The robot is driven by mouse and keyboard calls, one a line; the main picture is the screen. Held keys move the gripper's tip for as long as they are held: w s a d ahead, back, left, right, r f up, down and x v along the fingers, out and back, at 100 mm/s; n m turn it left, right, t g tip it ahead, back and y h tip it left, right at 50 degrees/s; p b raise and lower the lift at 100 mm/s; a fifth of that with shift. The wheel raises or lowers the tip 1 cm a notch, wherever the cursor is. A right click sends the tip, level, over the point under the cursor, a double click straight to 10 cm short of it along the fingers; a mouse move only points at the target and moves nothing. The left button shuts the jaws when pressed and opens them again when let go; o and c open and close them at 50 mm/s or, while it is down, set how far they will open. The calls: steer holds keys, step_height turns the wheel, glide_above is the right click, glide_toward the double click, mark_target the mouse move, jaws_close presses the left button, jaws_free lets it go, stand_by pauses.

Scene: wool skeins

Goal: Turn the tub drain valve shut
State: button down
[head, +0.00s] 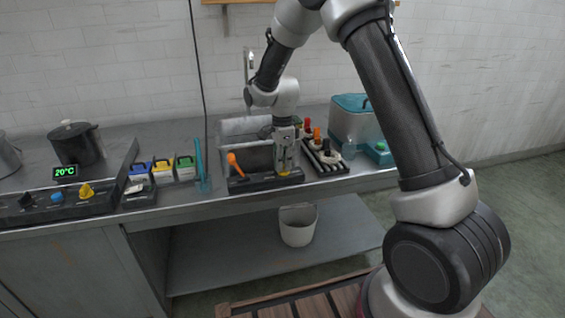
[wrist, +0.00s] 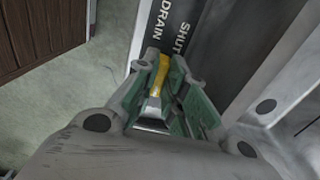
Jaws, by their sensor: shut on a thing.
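The yellow drain valve handle (wrist: 161,72) is between my gripper's fingers in the wrist view, beside a black panel (wrist: 205,45) with the words DRAIN and SHUT. My gripper (wrist: 158,98) is shut on the handle. In the head view my gripper (head: 285,166) points down at the right part of the black panel on the tub's front edge, with a bit of the yellow handle (head: 284,174) showing below it. The fingers hide most of the handle, and I cannot tell its exact angle. The grey metal tub (head: 232,128) is behind the panel.
An orange lever (head: 235,163) stands on the panel's left part. A rack with colored knobs (head: 325,158) and a teal-lidded container (head: 352,120) are to the right. Small colored boxes (head: 162,172) and a black pot (head: 76,145) are left. A white bucket (head: 298,226) sits below.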

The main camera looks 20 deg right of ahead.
steer(key=n, duration=0.4)
steer(key=shift+n, duration=0.4)
steer(key=n, duration=0.5)
steer(key=shift+s+d, duration=0.1)
steer(key=shift+s, duration=0.05)
steer(key=n, duration=0.4)
steer(key=shift+d+n, duration=0.1)
steer(key=shift+n, duration=1.8)
steer(key=c, duration=1.8)
jaws_free()
steer(key=shift+o, duration=0.2)
step_height(320, 180, up, 12)
